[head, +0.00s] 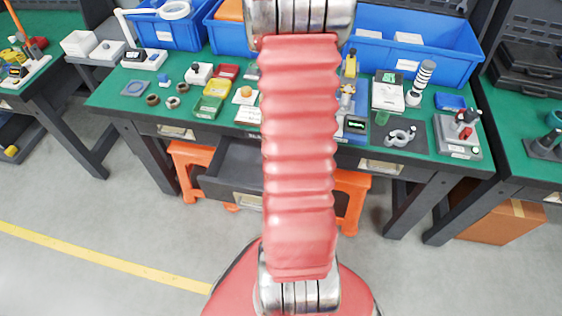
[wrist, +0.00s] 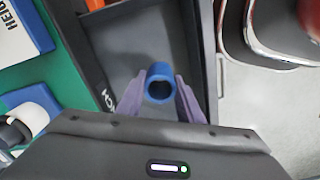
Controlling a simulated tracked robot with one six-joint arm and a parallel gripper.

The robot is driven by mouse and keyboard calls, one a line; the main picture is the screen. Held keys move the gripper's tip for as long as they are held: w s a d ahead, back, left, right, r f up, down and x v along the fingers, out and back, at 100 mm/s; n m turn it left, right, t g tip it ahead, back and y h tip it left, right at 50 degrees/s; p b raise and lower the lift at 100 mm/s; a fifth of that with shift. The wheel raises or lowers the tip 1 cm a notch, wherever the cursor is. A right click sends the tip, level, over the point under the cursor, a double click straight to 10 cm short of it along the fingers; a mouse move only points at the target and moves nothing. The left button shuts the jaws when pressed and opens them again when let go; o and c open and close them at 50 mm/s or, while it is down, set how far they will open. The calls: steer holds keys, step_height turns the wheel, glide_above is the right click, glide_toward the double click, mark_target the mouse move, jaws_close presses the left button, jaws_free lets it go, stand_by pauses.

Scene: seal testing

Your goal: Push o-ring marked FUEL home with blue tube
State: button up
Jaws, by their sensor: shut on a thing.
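My gripper (wrist: 151,98) shows in the wrist view, its two purple-grey fingers shut on the blue tube (wrist: 160,69). The tube's open round end faces the camera, and it is held clear above a dark surface. In the head view my red arm covers the middle of the bench, and the gripper and tube are hidden. I cannot read a FUEL mark on anything.
The green bench (head: 130,101) holds several small trays, blocks and fixtures. Blue bins (head: 419,56) stand along its back. A dark drawer (head: 232,160) is open below the front edge, between orange stool parts (head: 188,157). A grey fixture (head: 458,137) stands at the right end.

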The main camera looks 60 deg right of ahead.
steer(key=shift+w, duration=0.1)
steer(key=w+a+r, duration=0.3)
steer(key=w+a, duration=0.3)
steer(key=w, duration=0.4)
steer(key=w+a+r, duration=0.3)
steer(key=w+a, duration=0.2)
steer(key=w, duration=0.4)
steer(key=w+a+r, duration=0.3)
steer(key=w+a, duration=0.2)
steer(key=a, duration=0.5)
steer(key=w+a+r, duration=0.4)
steer(key=w+a, duration=0.1)
steer(key=a, duration=0.5)
steer(key=shift+w+r, duration=0.15)
steer(key=shift+w, duration=0.2)
steer(key=shift+s, duration=0.1)
